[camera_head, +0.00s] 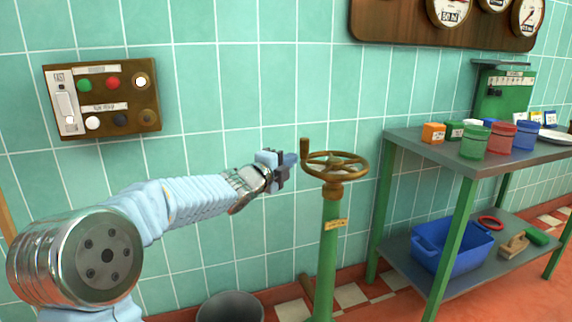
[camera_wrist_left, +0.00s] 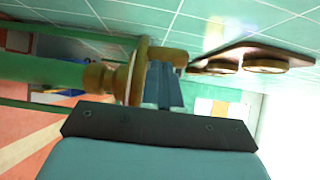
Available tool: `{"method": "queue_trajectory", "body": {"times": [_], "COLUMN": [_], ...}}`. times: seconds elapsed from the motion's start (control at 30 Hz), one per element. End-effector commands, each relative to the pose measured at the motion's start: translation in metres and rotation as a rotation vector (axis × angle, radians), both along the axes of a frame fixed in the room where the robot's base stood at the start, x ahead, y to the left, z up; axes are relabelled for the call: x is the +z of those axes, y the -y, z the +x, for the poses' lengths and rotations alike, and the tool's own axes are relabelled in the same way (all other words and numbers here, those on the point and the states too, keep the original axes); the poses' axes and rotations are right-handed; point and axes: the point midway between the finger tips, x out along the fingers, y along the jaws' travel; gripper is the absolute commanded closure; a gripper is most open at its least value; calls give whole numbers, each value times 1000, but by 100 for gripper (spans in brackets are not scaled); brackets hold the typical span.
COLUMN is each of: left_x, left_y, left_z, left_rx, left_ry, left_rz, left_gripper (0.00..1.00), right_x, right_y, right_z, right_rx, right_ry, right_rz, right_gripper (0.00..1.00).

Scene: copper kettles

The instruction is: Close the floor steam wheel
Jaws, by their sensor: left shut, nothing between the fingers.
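The steam wheel (camera_head: 336,164) is a brass handwheel with an upright knob (camera_head: 304,146) on its left rim. It sits on a green floor post (camera_head: 327,250) with a small yellow tag (camera_head: 336,223). My left gripper (camera_head: 290,159) is shut and empty, with its fingertips close to the left rim just below the knob. In the left wrist view the shut fingers (camera_wrist_left: 164,84) are right by the wheel rim (camera_wrist_left: 139,72) and the knob (camera_wrist_left: 166,56). I cannot tell whether they touch. My right gripper is not in view.
A button panel (camera_head: 103,98) hangs on the tiled wall at left. A green-legged table (camera_head: 400,140) with colored tins stands at right, a blue bin (camera_head: 452,246) on its lower shelf. A grey bucket (camera_head: 230,306) stands on the floor. Gauges (camera_head: 450,10) hang above.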

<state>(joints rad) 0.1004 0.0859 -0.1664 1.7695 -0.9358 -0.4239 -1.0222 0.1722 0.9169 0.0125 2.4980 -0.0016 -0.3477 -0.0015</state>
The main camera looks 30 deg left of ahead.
Motion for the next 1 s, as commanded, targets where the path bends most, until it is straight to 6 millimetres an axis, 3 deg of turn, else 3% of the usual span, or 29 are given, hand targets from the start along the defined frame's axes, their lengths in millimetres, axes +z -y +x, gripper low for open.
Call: {"method": "queue_trajectory", "body": {"times": [0.07,0.6,0.9,1.0], "left_x": [-1,0,-2,-14], "left_y": [2,-9,-10,-6], "left_z": [-2,-89,-100,-94], "left_rx": [-3,-2,-3,-8], "left_ry": [1,-1,-3,-28], "left_rz": [1,2,0,-36], "left_gripper": [100,100,100,100], "right_x": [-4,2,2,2], "right_y": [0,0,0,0], "right_z": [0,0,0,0], "right_rx": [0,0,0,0], "right_ry": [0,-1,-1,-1], "right_rz": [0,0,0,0], "right_gripper": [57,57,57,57]}}
